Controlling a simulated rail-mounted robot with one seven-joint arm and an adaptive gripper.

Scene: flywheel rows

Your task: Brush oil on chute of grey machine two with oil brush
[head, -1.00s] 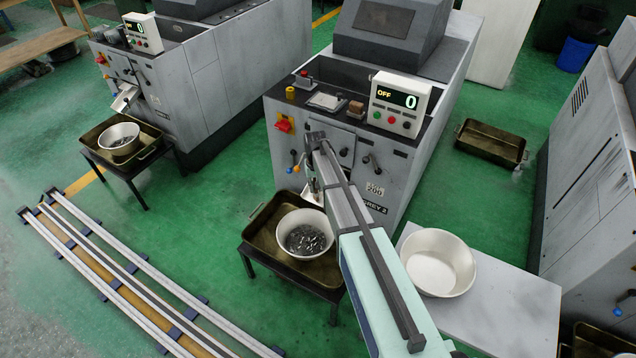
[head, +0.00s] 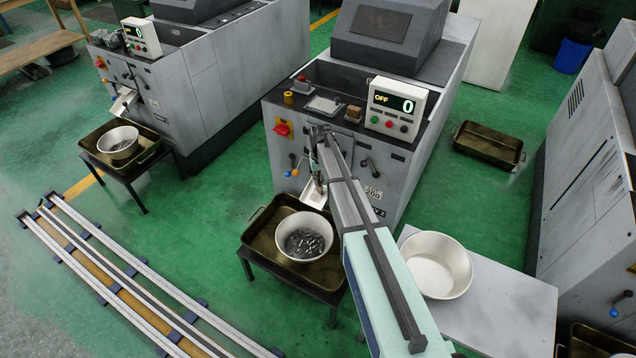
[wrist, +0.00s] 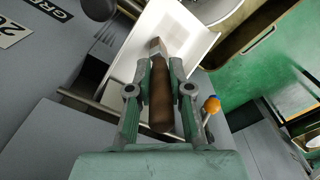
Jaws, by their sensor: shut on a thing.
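Grey machine two (head: 345,190), the middle machine marked GREY 2, has a white chute (head: 314,197) low on its front. The chute (wrist: 180,35) fills the upper middle of the wrist view as a pale tray. My gripper (wrist: 161,75) is shut on the oil brush (wrist: 161,105), which has a brown handle. The brush's lighter tip points onto the chute's surface; I cannot tell whether it touches. In the head view my gripper (head: 319,176) is just above the chute, and the brush is too small to make out clearly.
A white bowl of dark metal parts (head: 304,252) stands in a brass-coloured tray (head: 262,240) below the chute. An empty white bowl (head: 436,266) is on a grey table (head: 510,300) to the right. An orange-knobbed lever (wrist: 211,105) is close beside my gripper.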

